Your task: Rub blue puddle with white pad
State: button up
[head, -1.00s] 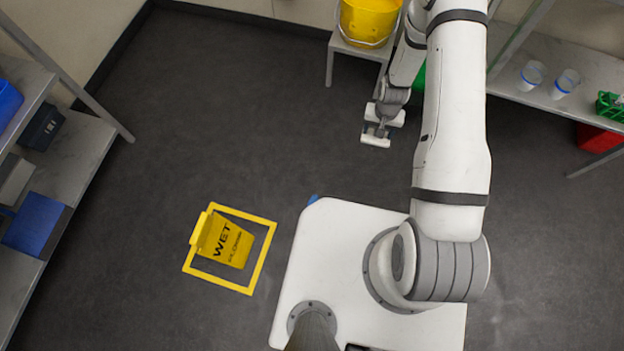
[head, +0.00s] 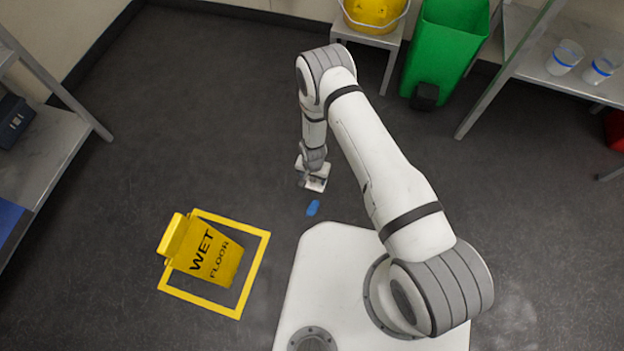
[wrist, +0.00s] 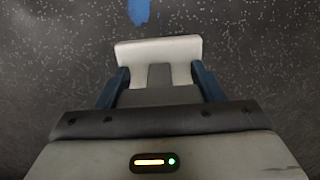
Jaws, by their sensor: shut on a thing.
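The blue puddle (head: 313,208) is a small patch on the dark floor, just in front of the white top of my base in the head view. In the wrist view the puddle (wrist: 139,10) shows at the top edge, partly cut off. My gripper (wrist: 160,85) is shut on the white pad (wrist: 158,48), with a blue finger on each side. In the head view my gripper (head: 314,178) and the pad are just beyond the puddle, apart from it in the picture. I cannot tell whether the pad touches the floor.
A yellow wet floor sign (head: 207,254) lies in a yellow frame left of the puddle. A yellow bucket (head: 375,12) on a stool and a green bin (head: 446,48) stand at the back. Shelves are at both sides. The floor around the puddle is clear.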

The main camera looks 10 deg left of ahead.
aim_at(313, 184)
jog(key=shift+f+b, duration=1.8)
jog(key=shift+f, duration=1.15)
jog(key=shift+f+b, duration=0.95)
jog(key=shift+f, duration=0.05)
jog(key=shift+s+r+p, duration=0.15)
jog(key=shift+s+p, duration=0.35)
jog(key=shift+s, duration=0.3)
jog(key=shift+s+r+p, duration=0.1)
jog(key=shift+s+p, duration=0.4)
jog(key=shift+s, duration=0.3)
jog(key=shift+s+a+f+p, duration=0.15)
jog(key=shift+s+p, duration=0.15)
jog(key=shift+s, duration=0.75)
jog(key=shift+s+a+f+p, duration=0.1)
jog(key=shift+s+p, duration=0.15)
jog(key=shift+s, duration=0.75)
jog(key=shift+s+a+p, duration=0.1)
jog(key=shift+s+p, duration=0.25)
jog(key=shift+s, duration=1.6)
